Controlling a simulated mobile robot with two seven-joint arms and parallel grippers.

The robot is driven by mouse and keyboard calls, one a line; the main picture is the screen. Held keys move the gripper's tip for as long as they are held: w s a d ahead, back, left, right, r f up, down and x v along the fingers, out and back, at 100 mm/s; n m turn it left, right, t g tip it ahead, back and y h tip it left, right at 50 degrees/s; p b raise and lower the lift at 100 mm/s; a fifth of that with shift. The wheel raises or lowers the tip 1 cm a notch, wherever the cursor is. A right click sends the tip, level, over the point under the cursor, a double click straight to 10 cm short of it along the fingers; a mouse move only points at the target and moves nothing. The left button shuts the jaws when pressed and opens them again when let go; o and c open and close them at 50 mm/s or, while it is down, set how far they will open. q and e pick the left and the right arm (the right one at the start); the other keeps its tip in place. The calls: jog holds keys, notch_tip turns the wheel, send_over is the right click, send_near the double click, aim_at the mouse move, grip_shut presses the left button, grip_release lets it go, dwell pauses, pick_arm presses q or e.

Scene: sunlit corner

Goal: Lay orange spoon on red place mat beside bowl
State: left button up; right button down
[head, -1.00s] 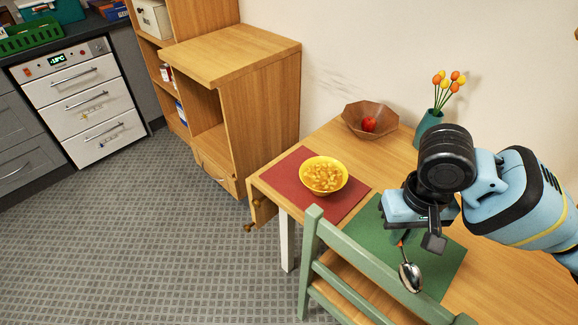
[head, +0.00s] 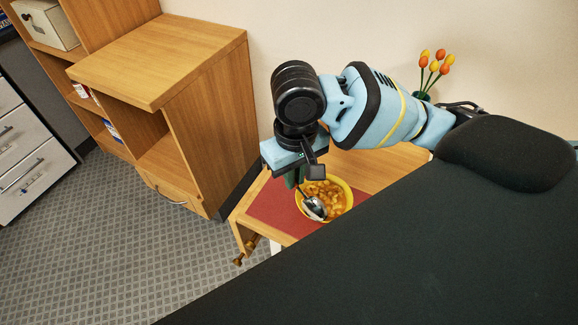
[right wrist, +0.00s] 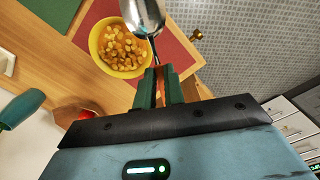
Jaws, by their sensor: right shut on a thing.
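My right gripper (head: 297,178) is shut on the orange spoon and holds it above the table by its handle. The spoon's silver head (head: 315,208) hangs in front of the yellow bowl (head: 345,190) in the head view. In the right wrist view the spoon's head (right wrist: 143,14) points away from the fingers, and orange shows between them. The bowl of chunky orange food (right wrist: 120,50) stands on the red place mat (head: 268,206). A bare strip of mat lies to the bowl's left in the head view. My left gripper is not in view.
A wooden shelf unit (head: 215,110) stands left of the table. The green mat (right wrist: 50,10) lies beyond the bowl in the right wrist view. Tulips (head: 436,62) stand behind my right arm. A wooden dish (right wrist: 70,112) with a red fruit is near the gripper.

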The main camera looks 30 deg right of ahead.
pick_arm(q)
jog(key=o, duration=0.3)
pick_arm(e)
jog(key=shift+w+a, duration=0.1)
jog(key=shift+w, duration=0.1)
jog(key=shift+w+f+n, duration=0.3)
jog(key=shift+n, duration=0.7)
jog(key=w+f+n, duration=0.1)
jog(key=n, duration=0.2)
jog(key=w+f+n, duration=0.1)
jog(key=w+n, duration=0.1)
jog(key=n, duration=0.1)
jog(key=w+f+n, duration=0.1)
jog(key=n, duration=0.2)
jog(key=shift+w+d+f+b, duration=0.1)
jog(key=shift+w+d+b, duration=0.25)
jog(key=shift+w, duration=0.05)
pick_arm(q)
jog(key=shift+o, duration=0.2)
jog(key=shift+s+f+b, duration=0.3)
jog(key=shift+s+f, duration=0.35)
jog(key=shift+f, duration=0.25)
pick_arm(e)
jog(key=w+d+f+n, duration=0.1)
jog(key=w+f+n, duration=0.3)
jog(key=n, duration=0.9)
jog(key=shift+w+d+f, duration=0.3)
jog(key=shift+w+d, duration=0.1)
jog(key=shift+w, duration=0.5)
